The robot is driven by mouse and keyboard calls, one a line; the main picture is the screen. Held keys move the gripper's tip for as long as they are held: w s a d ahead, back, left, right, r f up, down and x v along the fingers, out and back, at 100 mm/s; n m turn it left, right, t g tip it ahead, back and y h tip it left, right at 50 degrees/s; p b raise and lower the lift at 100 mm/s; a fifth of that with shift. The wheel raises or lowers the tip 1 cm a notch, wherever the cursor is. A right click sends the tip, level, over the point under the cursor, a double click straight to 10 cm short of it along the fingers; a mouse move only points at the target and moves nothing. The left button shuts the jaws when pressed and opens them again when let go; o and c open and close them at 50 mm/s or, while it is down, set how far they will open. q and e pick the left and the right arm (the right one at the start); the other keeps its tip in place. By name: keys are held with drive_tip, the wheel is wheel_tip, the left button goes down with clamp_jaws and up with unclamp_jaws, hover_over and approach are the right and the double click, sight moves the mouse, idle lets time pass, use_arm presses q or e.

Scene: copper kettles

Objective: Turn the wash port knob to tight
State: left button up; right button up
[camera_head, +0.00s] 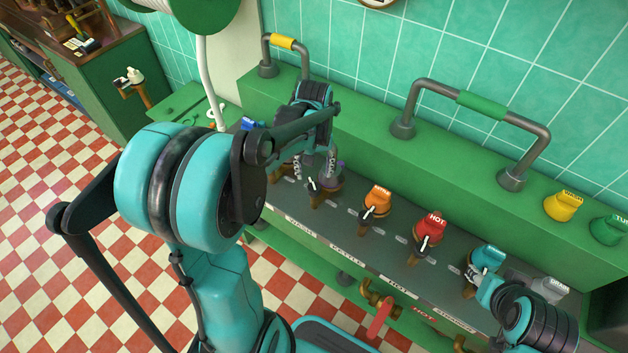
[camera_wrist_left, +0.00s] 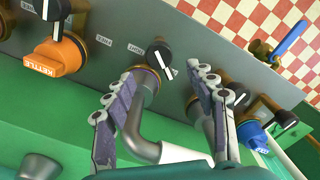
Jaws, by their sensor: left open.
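The wash port knob (camera_wrist_left: 157,56) is a small dark knob with a white pointer, on a port with a purple collar and a brass body. In the head view the port (camera_head: 325,188) stands above the WASH label, partly hidden by my left gripper (camera_head: 313,165). In the left wrist view, the open left gripper (camera_wrist_left: 168,76) has its two fingers on either side of the port and its grey pipe (camera_wrist_left: 145,130). I cannot tell whether either finger touches it. FREE and TIGHT marks are printed to the knob's left there.
The orange kettle port (camera_head: 377,198) and red hot port (camera_head: 431,228) stand to the right, with a teal one (camera_head: 487,257) beyond. A blue port (camera_wrist_left: 284,122) is on the other side. Grey rails, one with a green sleeve (camera_head: 482,106), rise behind.

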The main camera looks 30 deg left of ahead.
sight(314, 187)
use_arm(q)
wheel_tip(314, 187, down, 7)
drive_tip(key=b, duration=0.2)
drive_tip(key=shift+s+d+f+b, duration=0.1)
drive_tip(key=shift+b, duration=0.2)
drive_tip(key=c, duration=1.2)
